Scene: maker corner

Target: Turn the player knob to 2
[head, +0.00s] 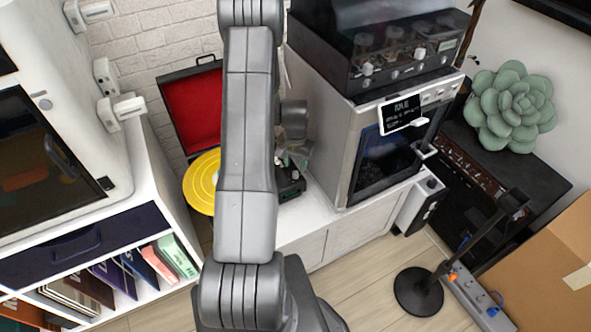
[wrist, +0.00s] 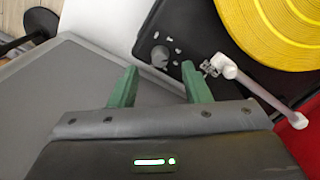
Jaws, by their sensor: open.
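The record player has a black deck (wrist: 148,27) with a yellow disc (wrist: 275,30) and a pale tonearm (wrist: 262,88) in the wrist view. I cannot read the marks or the knob's setting. My gripper (wrist: 158,68) is open, its two green fingers pointing towards the knob, one on either side in the picture. I cannot see contact. In the head view the yellow disc (head: 201,183) and red-lined lid (head: 188,112) show left of my arm; the knob is hidden.
A pale cabinet (head: 350,236) bears the player. A machine with a dark glass door (head: 385,158) stands to its right, with a transparent-covered device (head: 385,45) on top. A shelf unit (head: 163,205) is at left. A black lamp (head: 419,290) stands on the floor.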

